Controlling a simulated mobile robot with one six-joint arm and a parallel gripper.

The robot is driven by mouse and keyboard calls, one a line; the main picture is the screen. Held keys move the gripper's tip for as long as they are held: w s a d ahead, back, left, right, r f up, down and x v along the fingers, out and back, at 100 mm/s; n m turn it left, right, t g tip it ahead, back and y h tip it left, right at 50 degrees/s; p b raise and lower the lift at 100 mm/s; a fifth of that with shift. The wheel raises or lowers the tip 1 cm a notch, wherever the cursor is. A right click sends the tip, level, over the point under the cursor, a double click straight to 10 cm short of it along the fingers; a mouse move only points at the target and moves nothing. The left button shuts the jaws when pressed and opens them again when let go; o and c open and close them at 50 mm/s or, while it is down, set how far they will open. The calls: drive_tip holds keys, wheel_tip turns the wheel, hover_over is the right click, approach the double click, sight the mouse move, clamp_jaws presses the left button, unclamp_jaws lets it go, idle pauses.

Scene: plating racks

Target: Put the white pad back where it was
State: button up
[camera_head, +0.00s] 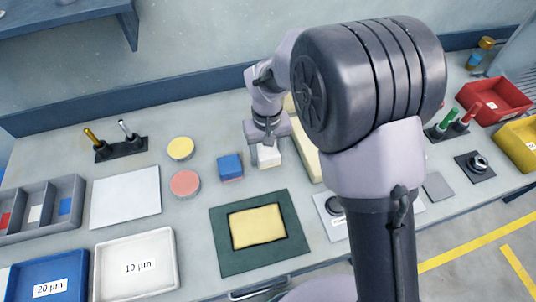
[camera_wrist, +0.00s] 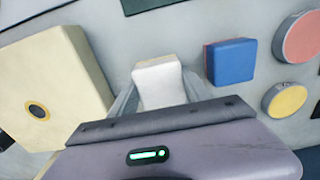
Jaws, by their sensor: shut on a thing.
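The white pad (camera_wrist: 160,82) is a small white block with a pale tan edge, held between the fingers of my gripper (camera_wrist: 160,100) in the wrist view. In the head view the white pad (camera_head: 268,156) shows just under my gripper (camera_head: 266,142), right of a blue and red block (camera_head: 230,167). My gripper is shut on the pad. I cannot tell whether the pad touches the table. A grey tray (camera_head: 40,208) at the left has compartments with a red, a white and a blue marking.
A cream block (camera_wrist: 50,80) stands left of my gripper in the wrist view. Red (camera_head: 185,184) and yellow (camera_head: 180,148) round pads lie near the blue block. A white sheet (camera_head: 125,197), a white tray (camera_head: 108,268) and a green mat (camera_head: 220,252) lie in front.

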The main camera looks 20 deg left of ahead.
wheel_tip(320, 180, down, 2)
drive_tip(key=shift+f+b, duration=0.2)
drive_tip(key=shift+b, duration=0.1)
drive_tip(key=o, duration=1.3)
drive_tip(key=shift+r, duration=0.1)
